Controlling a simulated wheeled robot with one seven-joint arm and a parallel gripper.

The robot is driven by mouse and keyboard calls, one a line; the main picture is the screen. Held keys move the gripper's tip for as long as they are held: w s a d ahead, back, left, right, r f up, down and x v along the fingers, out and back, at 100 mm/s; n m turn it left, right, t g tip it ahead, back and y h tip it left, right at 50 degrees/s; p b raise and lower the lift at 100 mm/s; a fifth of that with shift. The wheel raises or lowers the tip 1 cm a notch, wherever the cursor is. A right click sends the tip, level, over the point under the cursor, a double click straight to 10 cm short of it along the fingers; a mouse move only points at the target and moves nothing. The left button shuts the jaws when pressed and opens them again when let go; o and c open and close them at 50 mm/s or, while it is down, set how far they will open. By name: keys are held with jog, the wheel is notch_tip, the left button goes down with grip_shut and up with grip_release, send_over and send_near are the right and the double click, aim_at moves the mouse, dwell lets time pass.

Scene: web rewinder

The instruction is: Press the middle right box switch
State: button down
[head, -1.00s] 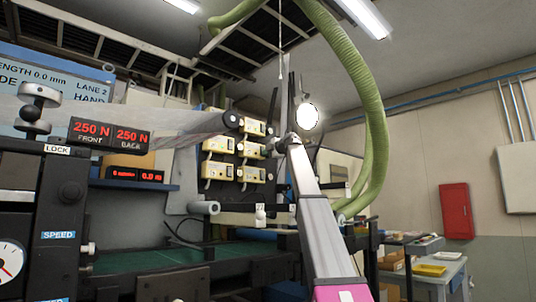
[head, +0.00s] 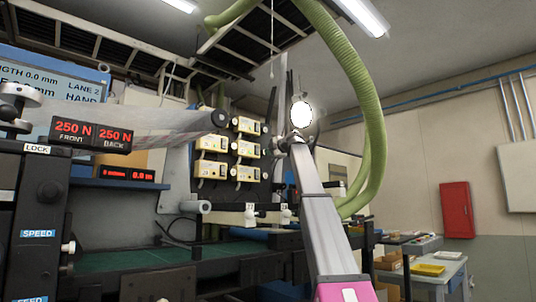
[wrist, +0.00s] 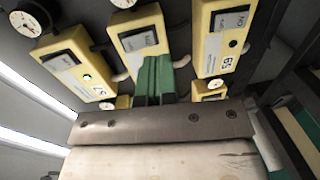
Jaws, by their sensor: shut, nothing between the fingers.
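In the head view, yellow switch boxes stand in two columns on a dark panel; the middle right box (head: 245,147) is left of my arm. In the wrist view, three yellow boxes show side by side, seemingly turned on their sides or upside down. The centre one (wrist: 140,45), which I cannot surely match to the middle right box, carries a grey rocker switch (wrist: 137,38). My gripper (wrist: 153,75) has green fingers, shut and empty, over the lower part of this box, below the switch. I cannot tell whether they touch it. In the head view, the fingers are not discernible.
Round gauges, one at the upper left (wrist: 26,23), sit beside the boxes in the wrist view. A grey roller (head: 195,207) and a green-topped bench (head: 130,260) are below the panel. A thick green hose (head: 372,120) hangs at right.

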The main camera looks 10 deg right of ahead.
jog(key=s+d+f, duration=0.1)
jog(key=s+d, duration=0.3)
jog(key=s, duration=0.3)
jog(key=shift+s, duration=0.15)
jog(key=shift+d, duration=0.1)
